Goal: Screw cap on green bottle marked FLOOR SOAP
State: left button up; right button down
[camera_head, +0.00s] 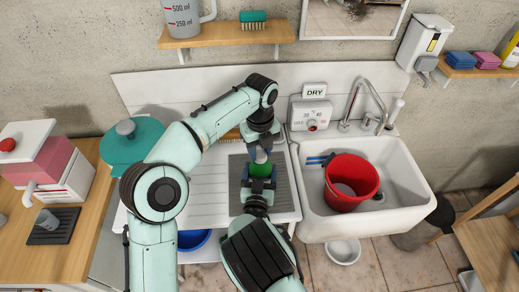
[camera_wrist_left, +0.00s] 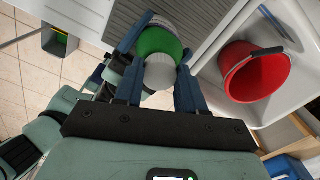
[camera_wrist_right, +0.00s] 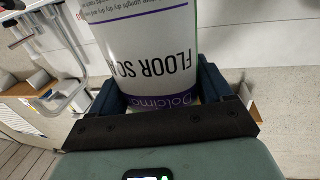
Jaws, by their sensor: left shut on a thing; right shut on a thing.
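The green bottle (camera_head: 260,170) stands over the grey mat on the drainboard. Its white label (camera_wrist_right: 150,45) reads FLOOR SO…, the rest cut off or hidden, with a purple band at one end. My right gripper (camera_head: 259,186) is shut around the bottle's body from the front, one finger on each side in the right wrist view (camera_wrist_right: 162,90). A pale cap (camera_head: 261,156) is at the bottle's top; it also shows in the left wrist view (camera_wrist_left: 160,73). My left gripper (camera_head: 262,147) is shut on the cap from above. I cannot tell how tightly the cap sits.
A red bucket (camera_head: 350,182) stands in the white sink (camera_head: 318,228) at the right. A dial box (camera_head: 311,115) and the tap (camera_head: 368,105) are behind. A teal pot (camera_head: 131,148) is at the left. The ribbed drainboard (camera_head: 208,186) has free room left of the bottle.

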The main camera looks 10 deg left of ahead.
pick_arm(q)
jog(key=m, duration=0.3)
jog(key=o, duration=1)
jog(key=shift+r, duration=2.25)
jog(key=shift+c, duration=0.3)
